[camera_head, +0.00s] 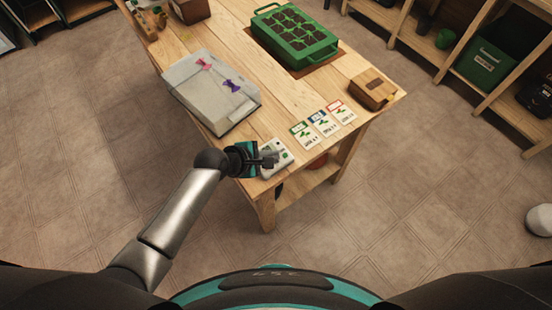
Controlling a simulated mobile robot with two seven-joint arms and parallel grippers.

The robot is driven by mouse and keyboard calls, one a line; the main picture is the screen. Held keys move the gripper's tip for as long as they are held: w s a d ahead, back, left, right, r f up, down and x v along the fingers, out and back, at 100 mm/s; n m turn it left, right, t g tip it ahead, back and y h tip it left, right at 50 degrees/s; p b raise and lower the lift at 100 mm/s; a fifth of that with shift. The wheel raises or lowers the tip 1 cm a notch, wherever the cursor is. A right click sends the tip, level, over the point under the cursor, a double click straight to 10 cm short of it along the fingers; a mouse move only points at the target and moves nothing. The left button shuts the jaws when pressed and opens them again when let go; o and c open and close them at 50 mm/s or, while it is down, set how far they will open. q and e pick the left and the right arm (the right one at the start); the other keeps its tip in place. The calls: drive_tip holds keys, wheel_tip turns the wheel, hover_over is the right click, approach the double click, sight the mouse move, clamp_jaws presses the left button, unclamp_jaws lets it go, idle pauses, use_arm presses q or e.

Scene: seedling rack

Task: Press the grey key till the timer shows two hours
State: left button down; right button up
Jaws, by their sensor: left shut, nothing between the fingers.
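The timer (281,163) is a small pale box near the front left corner of the wooden table. My left gripper (268,160) is shut and empty, with its fingertips at the timer's left part. I cannot tell whether the fingertips touch it. The gripper hides part of the timer's face. The grey key cannot be made out, and the timer's reading is too small to read. My right gripper is not in view.
A clear-lidded box (210,92) with two pins stands behind the timer. Seed packets (323,124) lie to its right, then a wooden box (372,91). A green seedling tray (296,47) stands farther back. Shelves (470,50) stand at the right.

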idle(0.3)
use_arm(q)
drive_tip(key=shift+f, duration=0.45)
drive_tip(key=shift+f+b, duration=0.3)
drive_tip(key=shift+f, duration=0.05)
idle(0.5)
drive_tip(key=shift+r, duration=0.1)
drive_tip(key=shift+r+p, duration=0.7)
drive_tip(key=shift+p, duration=0.3)
wheel_tip(320, 180, up, 5)
drive_tip(key=p, duration=0.5)
drive_tip(key=shift+p, duration=0.3)
